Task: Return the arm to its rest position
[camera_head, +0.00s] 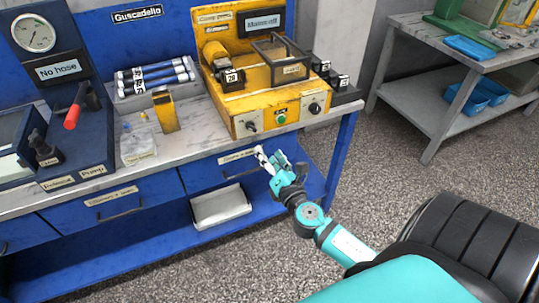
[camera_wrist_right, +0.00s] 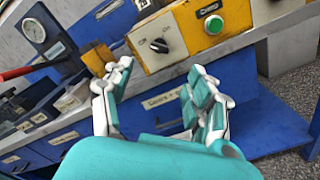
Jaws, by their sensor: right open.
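My right gripper (camera_head: 272,160) is in front of the blue workbench, just below the front edge of its top and to the lower right of the yellow machine's front panel. In the right wrist view its fingers (camera_wrist_right: 158,98) are spread apart with nothing between them. My right arm reaches in from the lower right. The yellow machine (camera_head: 238,112) stands on the bench, with a black knob, a green button and another dark knob on its front. The black knob (camera_wrist_right: 159,46) and green button (camera_wrist_right: 213,24) also show in the right wrist view. My left gripper is not in view.
The blue workbench (camera_head: 340,150) has drawers and a lower shelf with a metal tray (camera_head: 220,207). A gauge panel with a red-handled lever (camera_head: 74,112) and a yellow block (camera_head: 165,110) stand to the left. A grey table (camera_head: 400,85) with blue bins is at the right. The floor between is clear.

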